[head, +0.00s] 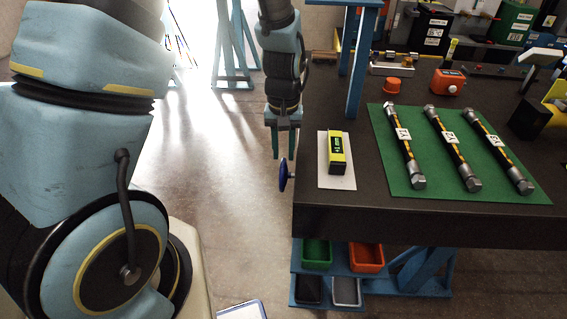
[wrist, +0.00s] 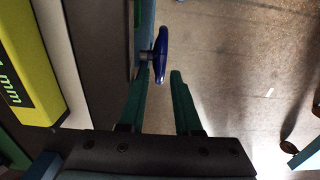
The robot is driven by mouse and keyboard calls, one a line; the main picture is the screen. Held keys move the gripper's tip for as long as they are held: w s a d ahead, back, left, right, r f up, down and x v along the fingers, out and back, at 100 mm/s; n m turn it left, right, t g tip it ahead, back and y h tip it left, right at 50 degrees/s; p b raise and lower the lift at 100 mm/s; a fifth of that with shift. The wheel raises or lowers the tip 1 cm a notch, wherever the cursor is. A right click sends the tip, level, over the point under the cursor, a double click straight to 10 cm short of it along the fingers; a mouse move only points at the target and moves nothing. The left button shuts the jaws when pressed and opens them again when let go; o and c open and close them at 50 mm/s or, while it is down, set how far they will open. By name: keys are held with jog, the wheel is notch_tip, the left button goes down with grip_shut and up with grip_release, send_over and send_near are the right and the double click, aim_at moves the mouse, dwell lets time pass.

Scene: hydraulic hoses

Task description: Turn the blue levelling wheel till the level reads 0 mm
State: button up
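The blue levelling wheel (head: 283,174) sticks out from the left side of the workbench, upright on a short shaft. In the wrist view the wheel (wrist: 161,48) is seen edge-on, just beyond my fingertips. The yellow level (head: 337,153) lies on a white plate on the bench. Its dark display shows green characters too small to read surely; in the wrist view the level (wrist: 28,70) shows "mm" with the digit partly cut off. My gripper (head: 285,152) points down above the wheel.
The dark workbench (head: 420,222) edge is close beside my gripper. A green mat (head: 397,185) with several hoses lies right of the level. A blue post (head: 358,75) rises behind the level. Bins (head: 367,257) sit below. The floor left of the wheel is clear.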

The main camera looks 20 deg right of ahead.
aim_at(283, 160)
jog(key=shift+f+p, duration=0.3)
jog(key=shift+f, duration=2.3)
jog(key=shift+c, duration=0.2)
grip_shut()
